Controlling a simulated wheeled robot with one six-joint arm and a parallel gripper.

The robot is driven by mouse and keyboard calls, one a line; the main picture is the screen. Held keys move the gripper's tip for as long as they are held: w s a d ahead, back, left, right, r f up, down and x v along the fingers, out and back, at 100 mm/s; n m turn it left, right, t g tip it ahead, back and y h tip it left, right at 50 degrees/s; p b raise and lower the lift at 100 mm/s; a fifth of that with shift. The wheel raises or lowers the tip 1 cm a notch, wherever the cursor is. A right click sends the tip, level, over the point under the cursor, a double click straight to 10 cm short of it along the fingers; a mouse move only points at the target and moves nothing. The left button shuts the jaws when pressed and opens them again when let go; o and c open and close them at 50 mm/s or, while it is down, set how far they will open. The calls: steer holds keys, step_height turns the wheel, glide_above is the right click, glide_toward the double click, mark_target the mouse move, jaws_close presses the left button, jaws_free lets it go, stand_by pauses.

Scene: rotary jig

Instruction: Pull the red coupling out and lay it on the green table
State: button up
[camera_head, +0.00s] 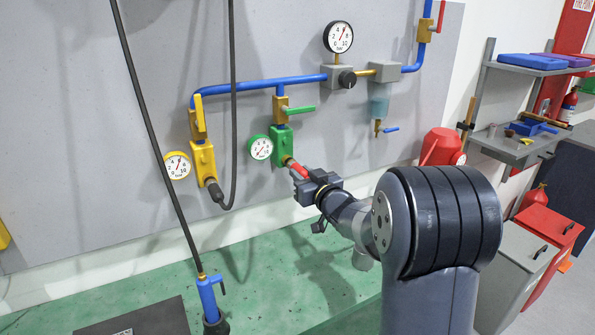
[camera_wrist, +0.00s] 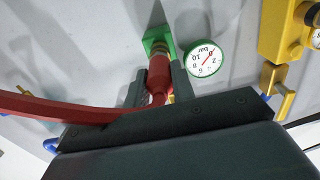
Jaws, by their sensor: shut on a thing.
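The red coupling (camera_head: 298,170) is at the lower outlet of the green valve block (camera_head: 281,143) on the grey wall panel. In the wrist view the red coupling (camera_wrist: 159,73) lies between my two fingers, with its far end at the green block (camera_wrist: 157,40). I cannot tell how deep it sits. My gripper (camera_head: 302,176) is shut on the coupling. A red hose (camera_wrist: 60,112) runs left from the coupling in the wrist view. The green table (camera_head: 290,270) lies below the panel, with its near right part hidden by my arm.
A green-rimmed gauge (camera_head: 260,147) is beside the green block. The yellow block (camera_head: 203,162) with a black hose is to its left. A dark plate (camera_head: 140,318) and a blue fitting (camera_head: 208,298) occupy the table's left front. The table's middle is clear.

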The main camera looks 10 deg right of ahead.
steer(key=shift+s+d+f, duration=0.1)
steer(key=shift+s, duration=0.1)
jaws_close()
steer(key=shift+v, duration=3)
